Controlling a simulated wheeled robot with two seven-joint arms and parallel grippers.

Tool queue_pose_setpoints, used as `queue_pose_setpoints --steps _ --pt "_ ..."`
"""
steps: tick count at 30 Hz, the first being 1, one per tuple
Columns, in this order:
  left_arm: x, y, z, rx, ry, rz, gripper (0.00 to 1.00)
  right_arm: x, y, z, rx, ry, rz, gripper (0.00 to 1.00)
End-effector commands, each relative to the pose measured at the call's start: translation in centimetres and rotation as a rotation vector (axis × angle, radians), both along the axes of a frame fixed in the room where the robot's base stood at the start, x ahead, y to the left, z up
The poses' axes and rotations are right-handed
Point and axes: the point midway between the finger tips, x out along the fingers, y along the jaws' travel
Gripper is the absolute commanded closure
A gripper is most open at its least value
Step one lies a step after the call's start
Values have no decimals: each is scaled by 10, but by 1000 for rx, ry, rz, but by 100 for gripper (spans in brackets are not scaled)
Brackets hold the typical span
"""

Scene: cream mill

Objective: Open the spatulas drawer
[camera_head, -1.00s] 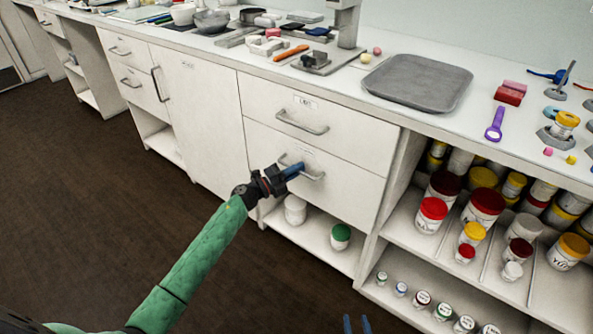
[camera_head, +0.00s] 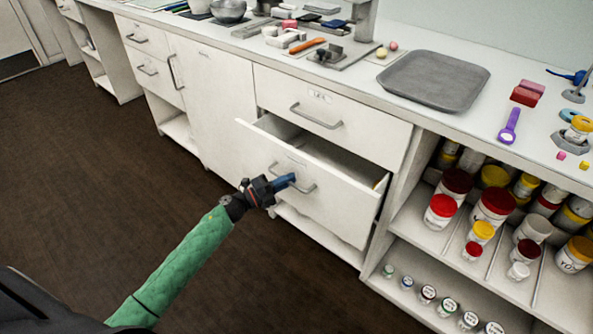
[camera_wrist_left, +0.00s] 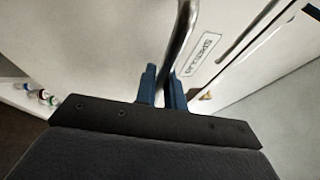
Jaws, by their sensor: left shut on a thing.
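The lower drawer (camera_head: 318,198) of the white cabinet stands partly pulled out, with its inside showing behind the front panel. Its bar handle (camera_head: 306,188) is on the front, and in the left wrist view the handle (camera_wrist_left: 184,32) runs down between blue fingers. My left gripper (camera_head: 289,181) is shut on this handle; it also shows in the left wrist view (camera_wrist_left: 163,88). A label (camera_wrist_left: 204,58) on the drawer front is only partly readable in the left wrist view. My right gripper is not in view.
A closed drawer (camera_head: 335,105) sits directly above. To the right, open shelves hold several jars (camera_head: 492,205). A grey tray (camera_head: 434,80) and utensils are on the countertop. The brown floor (camera_head: 120,190) in front is clear.

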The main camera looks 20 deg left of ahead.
Motion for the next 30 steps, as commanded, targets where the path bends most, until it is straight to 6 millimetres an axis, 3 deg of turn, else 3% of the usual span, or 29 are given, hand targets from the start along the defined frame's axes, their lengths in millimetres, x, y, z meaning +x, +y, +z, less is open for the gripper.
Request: queue_pose_setpoints --steps 21,30 --pt "-157 57 -1 0 5 1 100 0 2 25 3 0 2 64" --pt "-198 72 -1 0 2 1 100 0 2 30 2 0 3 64"
